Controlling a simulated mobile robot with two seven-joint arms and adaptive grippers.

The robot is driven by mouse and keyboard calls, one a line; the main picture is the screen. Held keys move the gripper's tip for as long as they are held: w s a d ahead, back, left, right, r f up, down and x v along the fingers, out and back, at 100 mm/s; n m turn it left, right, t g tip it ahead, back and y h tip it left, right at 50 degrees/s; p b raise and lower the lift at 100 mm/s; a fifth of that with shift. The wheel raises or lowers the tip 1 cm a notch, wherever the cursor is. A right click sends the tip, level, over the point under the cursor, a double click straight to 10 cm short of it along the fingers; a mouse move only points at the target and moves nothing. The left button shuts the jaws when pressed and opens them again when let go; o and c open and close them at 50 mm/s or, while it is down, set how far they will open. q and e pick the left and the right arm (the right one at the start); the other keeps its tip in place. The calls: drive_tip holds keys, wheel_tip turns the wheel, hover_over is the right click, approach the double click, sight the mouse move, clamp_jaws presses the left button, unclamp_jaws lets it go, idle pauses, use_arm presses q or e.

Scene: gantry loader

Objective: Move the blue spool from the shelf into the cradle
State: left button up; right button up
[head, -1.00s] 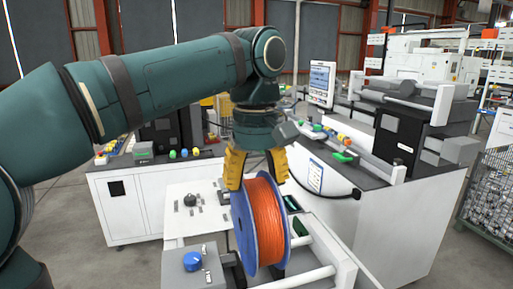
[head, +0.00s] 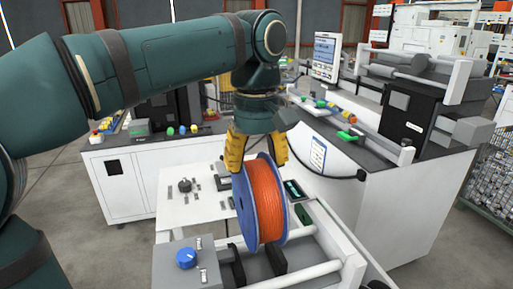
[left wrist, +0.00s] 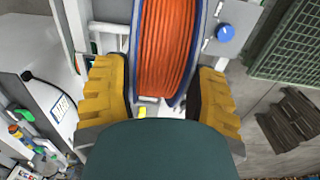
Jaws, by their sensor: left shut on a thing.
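The blue spool, a blue-flanged reel wound with orange strand, shows in the head view (head: 268,205) and the left wrist view (left wrist: 166,45). My left gripper (head: 257,161) is shut on its upper part, with yellow fingers at either side; they also show in the left wrist view (left wrist: 162,92). The spool hangs upright above a white frame with rails and black blocks (head: 276,260), which looks like the cradle. The spool hides part of this frame. I cannot tell whether its lower rim touches the blocks. My right gripper is not in view.
A grey box with a blue knob (head: 186,258) stands left of the frame. Behind are a white counter (head: 125,185) and a machine bench with a monitor (head: 326,55). A wire-mesh bin (head: 487,180) stands at the far right.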

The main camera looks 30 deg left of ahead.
use_arm(q)
drive_tip(key=shift+f, duration=1.5)
drive_tip(key=shift+f+b, duration=2.65)
drive_tip(key=shift+f, duration=0.9)
drive_tip(key=o, duration=1.3)
wheel_tip(320, 180, up, 12)
drive_tip(key=shift+r, duration=0.1)
